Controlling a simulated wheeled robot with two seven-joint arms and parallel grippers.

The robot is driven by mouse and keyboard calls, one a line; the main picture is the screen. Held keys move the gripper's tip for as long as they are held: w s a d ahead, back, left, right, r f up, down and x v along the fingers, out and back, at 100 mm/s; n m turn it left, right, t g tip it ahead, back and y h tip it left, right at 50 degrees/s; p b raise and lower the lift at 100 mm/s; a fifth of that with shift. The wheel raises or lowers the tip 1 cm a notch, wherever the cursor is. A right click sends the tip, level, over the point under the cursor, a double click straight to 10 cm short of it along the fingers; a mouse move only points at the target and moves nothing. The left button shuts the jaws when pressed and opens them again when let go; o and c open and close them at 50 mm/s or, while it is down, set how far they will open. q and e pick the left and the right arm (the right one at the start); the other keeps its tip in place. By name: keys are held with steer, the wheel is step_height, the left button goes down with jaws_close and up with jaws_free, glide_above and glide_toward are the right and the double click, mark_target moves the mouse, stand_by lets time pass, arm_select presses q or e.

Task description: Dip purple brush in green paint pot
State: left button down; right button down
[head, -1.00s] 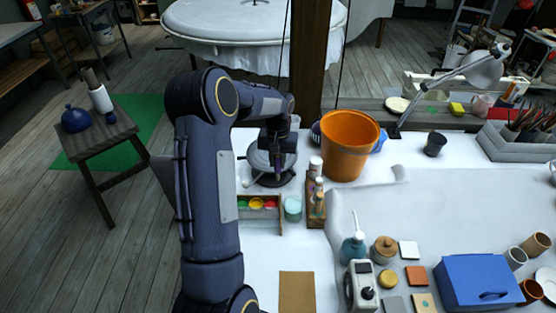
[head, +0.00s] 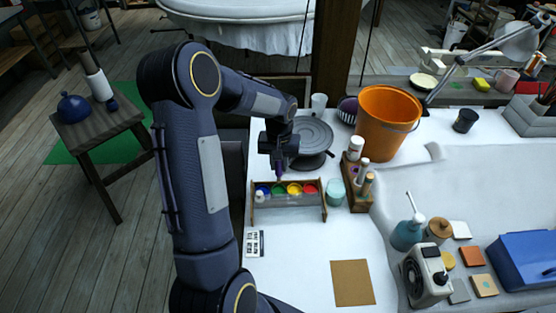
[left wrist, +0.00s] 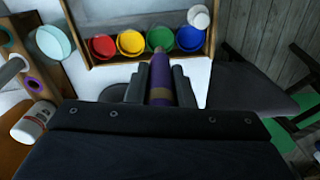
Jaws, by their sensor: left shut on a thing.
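My left gripper (head: 280,166) is shut on the purple brush (left wrist: 160,78), which points down toward the paint rack. In the left wrist view the brush's purple handle with a gold band shows between the fingers. The green paint pot (head: 278,189) stands in a wooden rack (head: 290,214) between the blue pot (head: 262,189) and the yellow pot (head: 294,188). In the left wrist view the brush's far end lines up with the green pot (left wrist: 160,37). I cannot tell whether its tip is inside or above the paint. My right gripper is out of view.
A red pot (head: 310,188) ends the row. A teal cup (head: 335,191) and a wooden bottle holder (head: 357,195) stand right of the rack. A grey turntable (head: 313,132) and an orange bucket (head: 388,120) are behind. The table in front of the rack is mostly clear.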

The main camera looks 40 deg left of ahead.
mark_target(279, 177)
arm_select(q)
steer(key=shift+f+b, duration=2.4)
steer(key=shift+f, duration=0.9)
steer(key=shift+r, duration=0.15)
steer(key=shift+r+p, duration=2.45)
steer(key=shift+r, duration=1)
